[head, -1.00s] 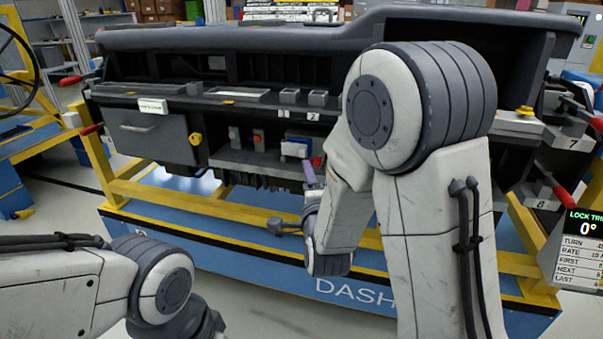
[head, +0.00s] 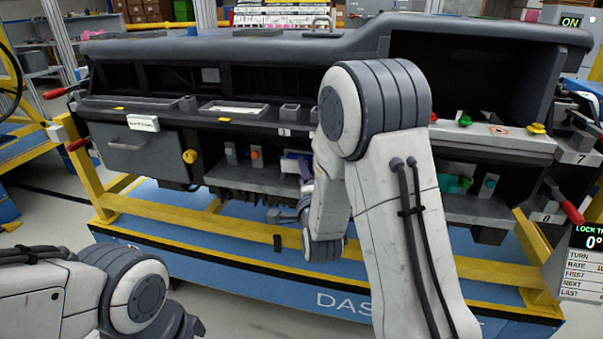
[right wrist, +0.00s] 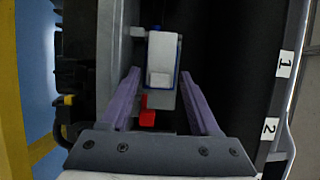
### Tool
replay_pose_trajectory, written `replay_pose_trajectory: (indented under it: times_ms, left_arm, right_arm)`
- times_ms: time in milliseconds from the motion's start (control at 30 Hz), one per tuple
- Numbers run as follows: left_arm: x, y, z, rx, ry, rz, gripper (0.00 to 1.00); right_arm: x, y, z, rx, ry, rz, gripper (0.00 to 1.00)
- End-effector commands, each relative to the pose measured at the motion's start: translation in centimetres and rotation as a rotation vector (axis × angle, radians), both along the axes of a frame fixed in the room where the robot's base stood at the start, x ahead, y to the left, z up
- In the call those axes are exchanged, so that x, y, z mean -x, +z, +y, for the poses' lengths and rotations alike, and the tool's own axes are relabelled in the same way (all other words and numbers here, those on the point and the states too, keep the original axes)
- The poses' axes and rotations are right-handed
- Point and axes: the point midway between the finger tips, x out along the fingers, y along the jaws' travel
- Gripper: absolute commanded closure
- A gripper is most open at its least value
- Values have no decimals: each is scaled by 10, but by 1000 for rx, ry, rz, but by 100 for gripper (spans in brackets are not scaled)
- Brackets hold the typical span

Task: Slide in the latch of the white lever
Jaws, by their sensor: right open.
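The white lever (right wrist: 164,55) sits in a blue-edged mount, seen in the right wrist view. A small red piece (right wrist: 147,118), perhaps its latch, shows just below it. My right gripper (right wrist: 160,76) is open, its purple fingers on either side of the lever, with gaps on both sides. I cannot tell whether a finger touches the red piece. In the head view the blue and white lever unit (head: 290,165) is on the dashboard's lower shelf, partly hidden by my right gripper (head: 304,168). My left arm is at lower left; its gripper is out of view.
The dashboard module (head: 240,48) rests on a yellow frame (head: 230,227) over a blue base. Grey switch blocks (head: 231,152) stand left of the lever on the shelf. A yellow knob (head: 190,156) and red-handled clamps (head: 570,208) stick out. The floor in front is clear.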

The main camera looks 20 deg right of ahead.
Motion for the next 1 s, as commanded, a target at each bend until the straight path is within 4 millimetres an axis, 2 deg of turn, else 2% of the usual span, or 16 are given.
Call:
replay_pose_trajectory:
  times_ms: [100, 267, 667, 1000]
  left_arm:
    - [0, 0, 0, 0, 0, 0, 100]
    - [0, 0, 0, 0, 0, 0, 100]
    - [0, -7, 0, 0, 0, 0, 100]
    - [0, -28, 0, 0, 0, 0, 100]
  right_arm:
    - [2, 0, -5, 0, -7, -1, 38]
    - [2, 0, -7, 0, -9, 0, 99]
    - [4, -2, 0, -1, -70, -1, 100]
    - [9, -3, 23, -1, -309, -3, 100]
